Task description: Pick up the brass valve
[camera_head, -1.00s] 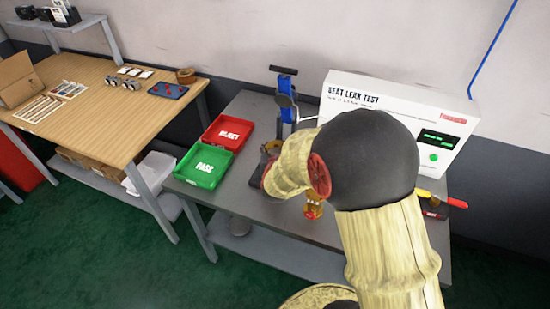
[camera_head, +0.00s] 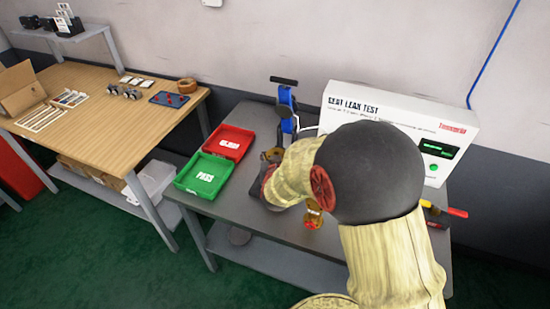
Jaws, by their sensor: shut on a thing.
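A brass valve (camera_head: 314,217) with red on it shows on the grey bench just below my forearm, its upper part partly covered by the arm. A second brass-coloured piece (camera_head: 273,155) shows at the foot of the blue clamp (camera_head: 286,103), partly covered by my wrist. I cannot tell whether it is a valve. My arm reaches left across the bench, and its wrist blocks the view of my gripper. What the jaws hold is hidden.
A red REJECT tray (camera_head: 240,134) and a green PASS tray (camera_head: 222,190) stand left of my wrist. The white SEAT LEAK TEST box (camera_head: 400,108) stands behind my arm. A tool with a red-yellow handle (camera_head: 457,212) lies at the right. A wooden table (camera_head: 110,150) stands at the left.

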